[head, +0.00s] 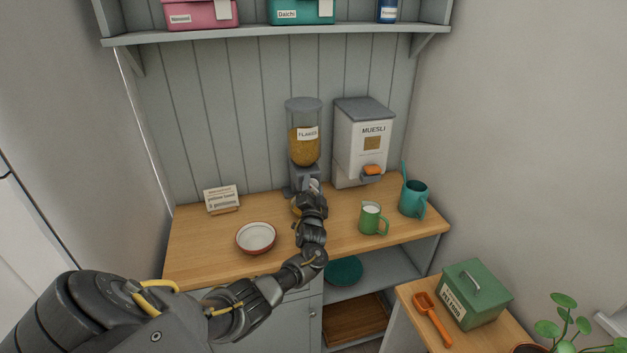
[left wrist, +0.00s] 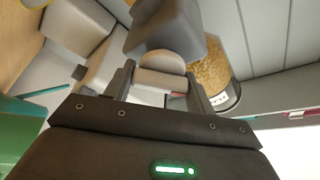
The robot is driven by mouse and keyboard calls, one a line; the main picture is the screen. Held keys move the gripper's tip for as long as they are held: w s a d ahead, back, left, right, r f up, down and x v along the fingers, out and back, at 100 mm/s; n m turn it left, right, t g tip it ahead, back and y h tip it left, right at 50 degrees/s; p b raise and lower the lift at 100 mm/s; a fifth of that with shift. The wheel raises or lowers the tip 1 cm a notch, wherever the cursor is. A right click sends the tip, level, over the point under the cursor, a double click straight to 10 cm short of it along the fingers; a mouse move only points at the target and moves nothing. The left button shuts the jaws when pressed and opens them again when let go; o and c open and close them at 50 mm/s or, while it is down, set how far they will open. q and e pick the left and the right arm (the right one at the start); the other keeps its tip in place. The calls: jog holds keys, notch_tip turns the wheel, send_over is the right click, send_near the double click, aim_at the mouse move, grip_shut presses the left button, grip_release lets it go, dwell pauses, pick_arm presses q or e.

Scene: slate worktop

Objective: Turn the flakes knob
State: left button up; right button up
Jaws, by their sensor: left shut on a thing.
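The flakes dispenser (head: 304,145) stands at the back of the wooden counter, with a clear hopper of golden flakes over a dark grey base. In the left wrist view its hopper (left wrist: 210,75) appears tilted, with the base beside it. The flakes knob (left wrist: 160,78) is a pale, rounded piece on the front of the base. My left gripper (left wrist: 161,88) has one finger on each side of the knob and is shut on it. In the head view my left gripper (head: 313,190) hides most of the knob. My right gripper is not in view.
A muesli dispenser (head: 360,140) with an orange lever stands close on the right. A red-rimmed bowl (head: 256,237), a small sign (head: 221,199), a green mug (head: 371,217) and a teal mug (head: 414,199) stand on the counter (head: 200,252). A shelf (head: 250,35) runs above.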

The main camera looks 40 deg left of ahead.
pick_arm(q)
jog(key=m+h+p, duration=0.1)
jog(key=m+p, duration=0.3)
jog(key=m, duration=0.1)
jog(key=shift+r+g+h, duration=0.15)
jog(key=shift+g+h, duration=0.15)
jog(key=shift+h, duration=0.1)
jog(key=shift+f+m+g+h+p, duration=0.25)
jog(key=shift+m+g+h+p, duration=0.25)
jog(key=shift+m+p, duration=0.95)
jog(key=shift+f+m, duration=0.1)
jog(key=shift+m, duration=0.25)
jog(key=o, duration=1)
jog(key=shift+s+d, duration=0.3)
jog(key=shift+s, duration=0.1)
jog(key=b+v, duration=0.2)
jog(key=v, duration=0.8)
jog(key=shift+a, duration=0.15)
